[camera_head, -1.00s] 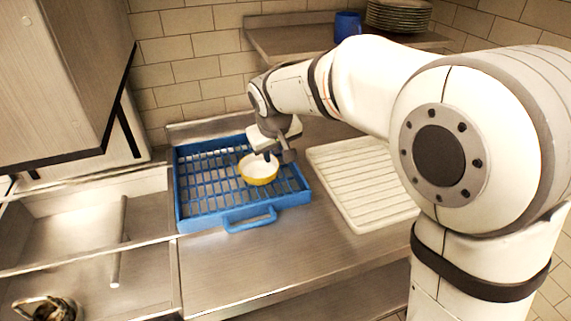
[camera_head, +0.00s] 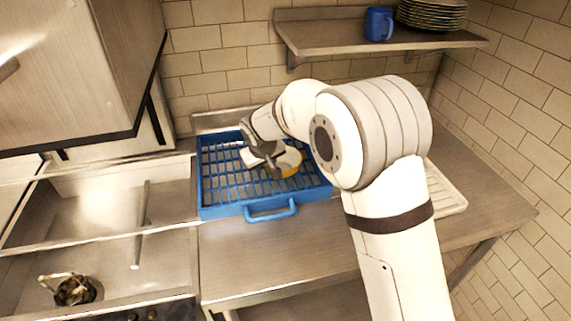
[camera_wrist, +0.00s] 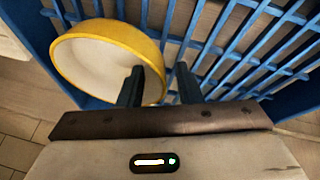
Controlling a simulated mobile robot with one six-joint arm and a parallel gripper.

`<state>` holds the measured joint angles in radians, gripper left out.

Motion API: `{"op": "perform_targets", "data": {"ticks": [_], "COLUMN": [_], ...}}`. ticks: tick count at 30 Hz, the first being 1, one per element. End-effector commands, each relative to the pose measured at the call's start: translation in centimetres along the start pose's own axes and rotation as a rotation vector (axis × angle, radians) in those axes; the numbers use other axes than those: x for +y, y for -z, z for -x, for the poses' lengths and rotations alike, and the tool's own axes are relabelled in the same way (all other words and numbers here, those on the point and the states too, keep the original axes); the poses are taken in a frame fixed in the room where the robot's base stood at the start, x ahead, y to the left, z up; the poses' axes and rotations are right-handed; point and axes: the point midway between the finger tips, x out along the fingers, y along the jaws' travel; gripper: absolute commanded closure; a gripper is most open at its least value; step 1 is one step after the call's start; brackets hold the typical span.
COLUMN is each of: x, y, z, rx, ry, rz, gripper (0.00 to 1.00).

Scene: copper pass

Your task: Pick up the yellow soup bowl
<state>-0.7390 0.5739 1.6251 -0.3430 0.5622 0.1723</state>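The yellow soup bowl (camera_head: 291,168), white inside, is in the blue dish rack (camera_head: 225,207). In the wrist view the bowl (camera_wrist: 95,62) fills the upper left over the blue bars. My gripper (camera_head: 273,168) is down at the bowl's left side in the head view and partly covers it. In the wrist view my gripper (camera_wrist: 160,76) has its fingers apart. The left finger is over the bowl's inside and the right finger is outside, with the bowl's wall between them. I cannot tell whether either finger touches the bowl.
A ribbed white drainboard (camera_head: 447,195) lies right of the rack, partly behind my arm. A sink (camera_head: 100,225) is at the left. A shelf (camera_head: 340,37) above holds a blue mug (camera_head: 378,24) and stacked plates (camera_head: 432,14). The counter front (camera_head: 270,255) is clear.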

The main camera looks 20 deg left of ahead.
Motion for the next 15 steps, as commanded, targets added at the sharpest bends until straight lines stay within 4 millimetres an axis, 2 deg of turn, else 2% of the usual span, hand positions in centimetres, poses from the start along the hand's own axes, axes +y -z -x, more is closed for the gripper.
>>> {"op": "perform_targets", "data": {"ticks": [8,15], "x": [-0.01,-0.05], "y": [0.04,0.04], "z": [-0.25,-0.24], "rx": [0.002,0.001], "ry": [0.0,0.0], "rz": [0.0,0.0], "gripper": [0.69,0.89]}}
